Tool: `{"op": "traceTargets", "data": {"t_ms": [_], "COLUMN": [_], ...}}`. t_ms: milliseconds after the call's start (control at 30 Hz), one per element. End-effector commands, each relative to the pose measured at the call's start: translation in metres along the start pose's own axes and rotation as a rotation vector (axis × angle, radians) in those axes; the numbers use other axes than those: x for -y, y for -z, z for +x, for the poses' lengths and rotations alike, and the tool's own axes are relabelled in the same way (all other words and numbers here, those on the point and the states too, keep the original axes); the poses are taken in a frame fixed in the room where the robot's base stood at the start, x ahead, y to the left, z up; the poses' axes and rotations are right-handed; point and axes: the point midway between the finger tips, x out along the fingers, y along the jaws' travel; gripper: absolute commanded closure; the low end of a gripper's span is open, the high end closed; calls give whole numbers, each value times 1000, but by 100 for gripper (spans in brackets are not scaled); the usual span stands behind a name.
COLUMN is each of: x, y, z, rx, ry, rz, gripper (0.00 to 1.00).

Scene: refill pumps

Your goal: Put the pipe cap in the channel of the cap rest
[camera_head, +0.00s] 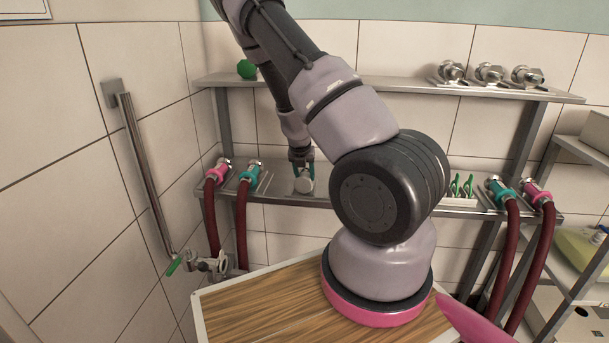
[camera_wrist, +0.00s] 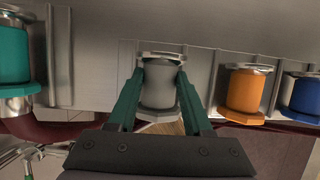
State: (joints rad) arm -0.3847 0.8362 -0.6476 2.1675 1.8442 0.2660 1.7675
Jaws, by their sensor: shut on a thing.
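My gripper (camera_head: 302,162) is over the lower shelf, left of the middle of the head view. Its green fingers (camera_wrist: 160,76) are shut on a grey metal pipe cap (camera_wrist: 159,90) with a flanged rim. The cap also shows as a pale round shape below the fingers in the head view (camera_head: 305,184). It is close to the shelf surface; I cannot tell whether it touches. A pale flat panel lies beside the cap in the wrist view; I cannot tell whether it is the cap rest. No channel shows clearly.
Pink (camera_head: 217,170) and teal (camera_head: 250,176) hose couplings stand left of my gripper on the lower shelf (camera_head: 275,195). Orange (camera_wrist: 245,92) and blue (camera_wrist: 302,95) couplings are to the right. Green clips (camera_head: 462,186) stand farther right. Several metal fittings (camera_head: 490,74) sit on the upper shelf.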

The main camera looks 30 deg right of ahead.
Motion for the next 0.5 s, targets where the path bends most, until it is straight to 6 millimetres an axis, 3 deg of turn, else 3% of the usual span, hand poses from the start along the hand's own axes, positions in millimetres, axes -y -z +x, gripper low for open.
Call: {"op": "traceTargets", "data": {"t_ms": [67,100,167,500], "x": [0,0,0,0], "y": [0,0,0,0], "z": [1,1,1,0], "rx": [0,0,0,0], "ry": [0,0,0,-1], "rz": [0,0,0,0], "gripper": [100,34,15,15]}}
